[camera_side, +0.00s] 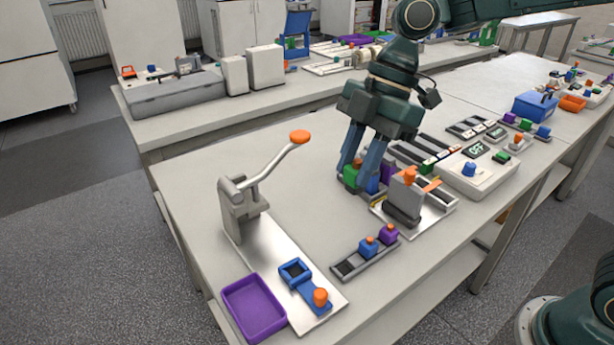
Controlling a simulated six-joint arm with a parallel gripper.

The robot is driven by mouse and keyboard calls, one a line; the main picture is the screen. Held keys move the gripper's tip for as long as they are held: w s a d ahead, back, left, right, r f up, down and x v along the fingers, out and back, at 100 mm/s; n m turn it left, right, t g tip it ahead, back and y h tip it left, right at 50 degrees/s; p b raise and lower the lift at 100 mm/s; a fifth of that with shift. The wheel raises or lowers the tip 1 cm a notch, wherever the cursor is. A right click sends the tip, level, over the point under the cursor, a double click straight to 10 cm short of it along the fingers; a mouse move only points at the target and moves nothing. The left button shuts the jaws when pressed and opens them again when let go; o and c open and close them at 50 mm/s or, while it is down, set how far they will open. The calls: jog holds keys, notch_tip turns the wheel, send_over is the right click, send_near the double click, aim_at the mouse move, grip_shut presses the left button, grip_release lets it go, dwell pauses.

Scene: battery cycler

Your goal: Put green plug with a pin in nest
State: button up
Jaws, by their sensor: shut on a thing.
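My gripper (357,176) points down over the middle of the table and is shut on a green plug (350,179). The fingers hide part of the plug, and I cannot make out its pin or whether it still touches what is below. A blue plug (373,186) and a purple plug (389,172) stand close behind and to the right of the fingers. A blue square nest (291,269) with a dark opening lies on the metal plate of the lever press at the front left, apart from my gripper. An orange-topped blue part (320,299) sits at its near end.
The press's raised lever (262,170) has an orange knob. A purple tray (253,308) lies at the front left. A grey rack (364,260) holds a blue and a purple plug. A grey fixture (404,202) stands right of my gripper. The tabletop between gripper and press is clear.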

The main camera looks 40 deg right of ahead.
jog(key=w+a+f, duration=0.4)
jog(key=a+f, duration=0.4)
jog(key=f, duration=0.3)
jog(key=shift+a, duration=0.35)
jog(key=shift+f, duration=0.2)
jog(key=shift+f, duration=3.1)
jog(key=shift+f, duration=0.25)
jog(key=o, duration=1.1)
jog(key=shift+c, duration=0.2)
